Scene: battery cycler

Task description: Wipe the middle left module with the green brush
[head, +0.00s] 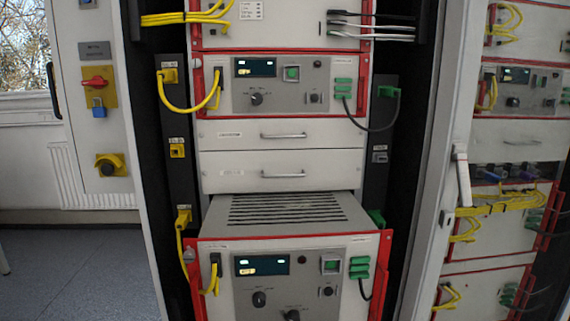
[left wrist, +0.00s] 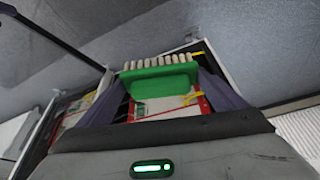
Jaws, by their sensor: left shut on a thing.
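In the head view a left-rack module (head: 283,100) with a red-edged frame, a lit display and knobs sits at upper centre; it looks like the middle one. A lower module (head: 290,208) stands out forward, its slotted top showing. In the left wrist view my left gripper (left wrist: 160,82) is shut on the green brush (left wrist: 160,80), whose pale bristles point away from the gripper. Part of the rack shows beyond the brush, which looks clear of it. My left gripper and the brush are not in the head view. My right gripper is in neither view.
Yellow cables (head: 186,108) loop at the left of the modules and dark cables (head: 375,127) at the right. Two drawers (head: 235,165) with handles lie between the modules. A second rack (head: 515,150) stands at right. A wall panel (head: 97,80) with a red switch is at left.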

